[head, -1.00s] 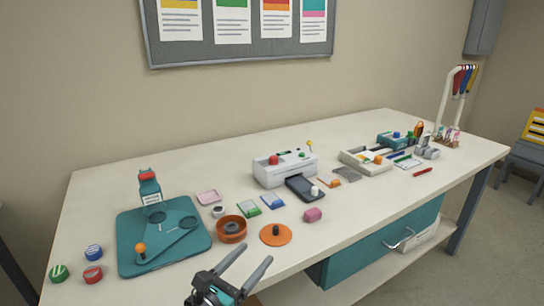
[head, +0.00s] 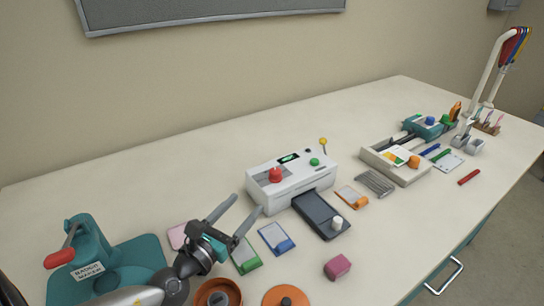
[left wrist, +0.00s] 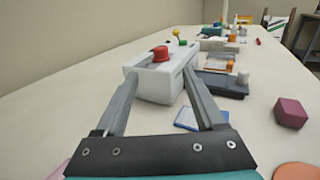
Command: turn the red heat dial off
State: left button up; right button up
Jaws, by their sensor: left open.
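The red heat dial (head: 275,174) sits on top of the white laminator (head: 298,187), near its left end. The dial also shows in the left wrist view (left wrist: 160,53), straight ahead between the fingers and beyond them. My left gripper (head: 236,217) is open and empty, just in front and to the left of the laminator, apart from the dial. A green knob (head: 314,162) and a yellow-tipped lever (head: 323,142) are on the laminator's right part. The dial's pointer mark is too small to read. My right gripper is not in view.
A dark tray (head: 321,215) with a white knob juts from the laminator's front. Blue (head: 276,239) and green (head: 246,258) cards lie by my gripper. A teal badge maker (head: 92,252) stands at left, a pink block (head: 337,267) at front. The table behind the laminator is clear.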

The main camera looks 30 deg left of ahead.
aim_at(272, 174)
pick_arm(q)
jog(key=w, duration=1.3)
jog(key=shift+w+d, duration=0.15)
jog(key=shift+d, duration=0.2)
jog(key=shift+w+r, duration=0.1)
jog(key=shift+w, duration=0.8)
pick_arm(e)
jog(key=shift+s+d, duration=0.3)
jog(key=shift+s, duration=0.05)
pick_arm(q)
grip_shut()
